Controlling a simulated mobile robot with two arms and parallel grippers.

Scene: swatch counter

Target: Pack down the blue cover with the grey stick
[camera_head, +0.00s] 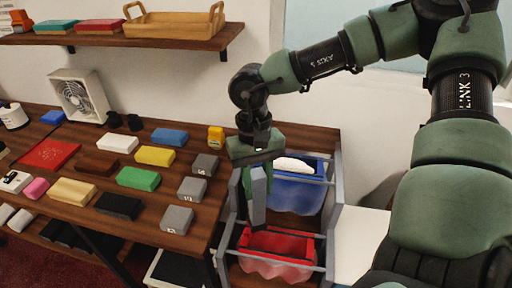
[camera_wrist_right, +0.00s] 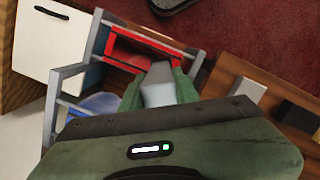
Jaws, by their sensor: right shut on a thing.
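My right gripper (camera_head: 258,176) points down in front of the slatted grey rack and is shut on the grey stick (camera_head: 259,205). The stick hangs downward, its lower end near the red bin's back edge in the picture. In the wrist view the stick (camera_wrist_right: 160,84) sits between the green fingers (camera_wrist_right: 158,88). The blue cover (camera_head: 299,197) hangs as a blue cloth bin in the rack, with something white (camera_head: 298,164) at its top. It is to the right of the stick, which appears apart from it. The blue cover shows partly in the wrist view (camera_wrist_right: 98,103). My left gripper is out of view.
A red bin (camera_head: 276,252) hangs in front of the blue one, between the rack's grey bars (camera_head: 334,205). The wooden counter (camera_head: 140,216) on the left holds coloured swatch blocks, grey blocks (camera_head: 177,219) and a fan (camera_head: 80,95). A shelf with a basket (camera_head: 175,24) is above.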

